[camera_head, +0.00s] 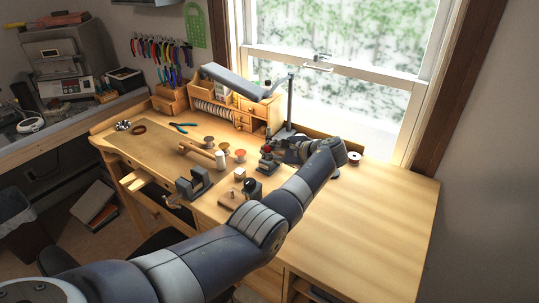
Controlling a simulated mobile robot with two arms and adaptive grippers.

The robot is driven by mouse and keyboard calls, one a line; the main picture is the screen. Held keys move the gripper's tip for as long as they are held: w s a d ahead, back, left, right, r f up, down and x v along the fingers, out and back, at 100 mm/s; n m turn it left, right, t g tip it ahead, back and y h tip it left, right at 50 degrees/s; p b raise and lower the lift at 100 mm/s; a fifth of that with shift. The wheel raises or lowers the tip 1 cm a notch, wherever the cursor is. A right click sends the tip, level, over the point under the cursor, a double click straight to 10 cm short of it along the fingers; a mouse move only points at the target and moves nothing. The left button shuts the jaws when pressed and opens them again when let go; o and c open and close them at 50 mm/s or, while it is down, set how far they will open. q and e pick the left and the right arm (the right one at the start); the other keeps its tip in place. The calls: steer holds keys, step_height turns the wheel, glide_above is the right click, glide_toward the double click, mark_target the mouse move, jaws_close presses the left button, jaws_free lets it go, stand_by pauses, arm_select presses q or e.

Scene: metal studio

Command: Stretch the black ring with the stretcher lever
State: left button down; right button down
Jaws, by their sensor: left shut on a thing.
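My left arm reaches across the workbench from the lower left. Its gripper (275,150) is at a small dark device with a red knob (266,150), which appears to be the ring stretcher (266,164). The gripper is shut at the red-knobbed end, apparently on the stretcher lever; the fingers partly hide the contact. I cannot make out the black ring at this size. My right gripper is not in view.
The wooden workbench (380,220) has wide free room at its right. A spool (354,158) stands behind the arm.

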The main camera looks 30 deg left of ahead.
arm_select(q)
steer(key=shift+w+r, duration=0.1)
steer(key=shift+r, duration=0.05)
steer(key=c, duration=2)
jaws_free()
steer(key=o, duration=0.3)
steer(key=v, duration=1.2)
